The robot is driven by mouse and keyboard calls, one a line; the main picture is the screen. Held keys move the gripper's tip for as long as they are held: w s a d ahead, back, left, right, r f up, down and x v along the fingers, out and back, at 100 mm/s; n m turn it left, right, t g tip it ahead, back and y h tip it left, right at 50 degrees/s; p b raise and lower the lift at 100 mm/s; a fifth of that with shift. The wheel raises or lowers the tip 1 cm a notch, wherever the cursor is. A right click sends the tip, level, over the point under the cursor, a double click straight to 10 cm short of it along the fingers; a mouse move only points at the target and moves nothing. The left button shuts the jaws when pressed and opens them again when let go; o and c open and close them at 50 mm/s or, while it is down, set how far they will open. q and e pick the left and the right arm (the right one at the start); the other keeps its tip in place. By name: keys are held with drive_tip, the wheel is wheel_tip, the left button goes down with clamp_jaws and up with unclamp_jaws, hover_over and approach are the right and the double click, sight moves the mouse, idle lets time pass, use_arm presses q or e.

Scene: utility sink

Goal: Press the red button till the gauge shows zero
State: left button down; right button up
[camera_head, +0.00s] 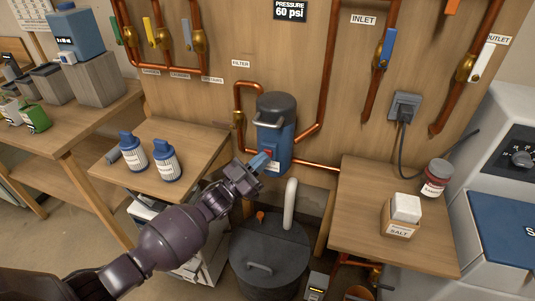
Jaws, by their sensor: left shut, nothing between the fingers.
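A blue filter housing (279,140) with a dark grey cap hangs on the wooden wall between copper pipes, under the FILTER label. My left gripper (262,161) is shut, with its fingertips at the left front of the housing. I cannot tell whether the tips touch it. The red button is not clearly visible; the gripper covers part of the housing front. A black sign (290,10) at the top reads PRESSURE 60 psi. No gauge needle can be made out. My right gripper is not in view.
Two blue-and-white bottles (167,163) stand on the left wooden shelf. A dark lidded bin (270,250) stands below the housing. Copper pipes carry coloured valve levers.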

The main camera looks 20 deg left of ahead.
use_arm(q)
drive_tip(key=shift+w, duration=0.35)
idle(0.6)
idle(0.6)
drive_tip(key=shift+s, duration=0.1)
idle(0.7)
drive_tip(key=shift+s, duration=0.7)
